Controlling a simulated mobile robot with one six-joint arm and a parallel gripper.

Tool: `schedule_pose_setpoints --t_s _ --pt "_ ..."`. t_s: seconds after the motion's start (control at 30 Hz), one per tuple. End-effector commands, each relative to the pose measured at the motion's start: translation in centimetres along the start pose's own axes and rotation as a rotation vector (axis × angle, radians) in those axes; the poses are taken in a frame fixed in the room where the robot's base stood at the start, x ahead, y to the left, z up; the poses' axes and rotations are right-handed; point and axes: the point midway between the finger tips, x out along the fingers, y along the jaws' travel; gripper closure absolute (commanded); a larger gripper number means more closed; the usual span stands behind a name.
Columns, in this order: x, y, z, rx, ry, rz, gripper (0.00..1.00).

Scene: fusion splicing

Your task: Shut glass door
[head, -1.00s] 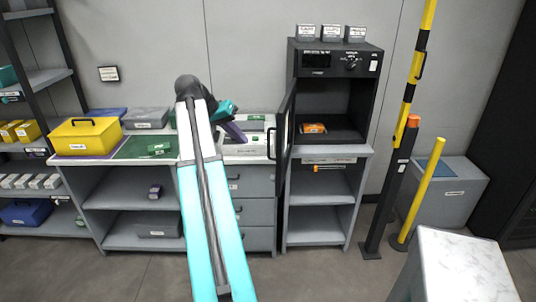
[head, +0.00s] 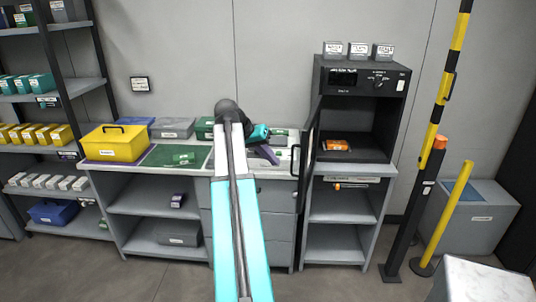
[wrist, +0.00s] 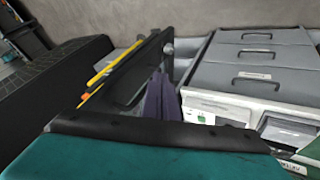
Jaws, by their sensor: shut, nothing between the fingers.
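The black cabinet (head: 353,75) stands on a grey stand, its front open. Its glass door (head: 311,140) is swung out toward me and seen nearly edge-on, with a handle (head: 295,160) on its left face. An orange packet (head: 337,145) lies inside the cabinet. My gripper (head: 270,154), with purple fingers, is to the left of the door, above the counter; it is shut and empty. In the wrist view the fingers (wrist: 160,98) are close beside the dark door panel (wrist: 125,75); whether they touch is unclear.
The counter (head: 203,158) holds a yellow case (head: 115,143) and several boxes. Labelled boxes (head: 358,49) stand on the cabinet. A striped barrier pole (head: 440,120) and yellow post (head: 448,210) stand right. A marble-topped table (head: 490,280) is near front right.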

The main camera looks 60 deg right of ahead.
Motion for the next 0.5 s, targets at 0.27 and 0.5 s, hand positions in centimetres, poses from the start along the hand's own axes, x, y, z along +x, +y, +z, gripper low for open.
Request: schedule_pose_setpoints --t_s 0.27,0.5 --pt "3.3 0.1 0.0 0.000 -0.002 0.001 1.00" --pt "6.0 0.3 0.0 0.000 -0.002 0.001 1.00"
